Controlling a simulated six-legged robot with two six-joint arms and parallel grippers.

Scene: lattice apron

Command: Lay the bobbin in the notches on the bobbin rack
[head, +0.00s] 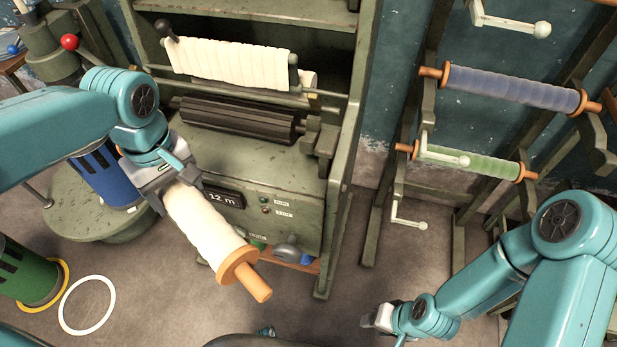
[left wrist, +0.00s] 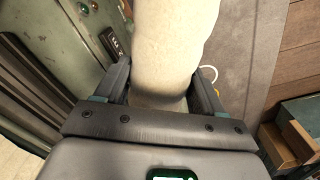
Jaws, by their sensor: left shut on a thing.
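The bobbin (head: 205,228) is wound with cream thread and has an orange wooden flange and axle end. My left gripper (head: 165,188) is shut on its upper left end. The bobbin hangs tilted in the air in front of the green machine, its orange end pointing down to the right. In the left wrist view the cream bobbin (left wrist: 175,45) runs up between the two fingers. The bobbin rack (head: 372,215) stands at the right; a blue bobbin (head: 515,88) and a green bobbin (head: 478,163) lie across its arms. My right gripper (head: 378,318) is low, apart from the rack; its fingers are too small to read.
White cranked hooks (head: 408,213) stick out from the rack. A blue canister (head: 103,178) stands at the left. The floor (head: 345,270) between machine and rack is clear.

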